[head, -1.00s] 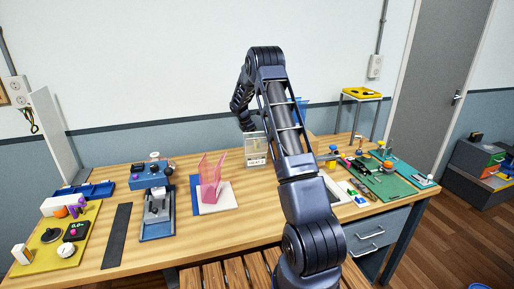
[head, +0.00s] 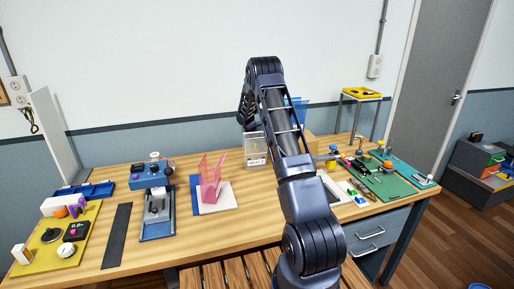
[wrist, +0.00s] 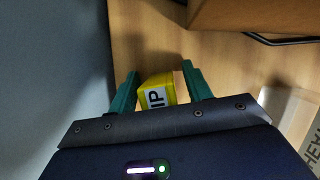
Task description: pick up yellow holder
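The yellow holder (wrist: 158,88), with a white label with black letters, shows in the wrist view near the back wall. My gripper (wrist: 163,78) has two teal fingers, one on each side of the holder. The fingers stand apart with narrow gaps to the holder visible, so it looks open. How deep the fingers reach around the holder is hard to tell. In the head view my arm hides the gripper and I cannot make out the yellow holder.
A brown box (wrist: 255,14) lies just beyond the holder in the wrist view. A clear labelled holder (head: 255,151) stands left of my arm. A pink holder (head: 211,182) stands further left. A blue container (head: 300,107) shows behind my arm. The wall (wrist: 50,70) is close on the left.

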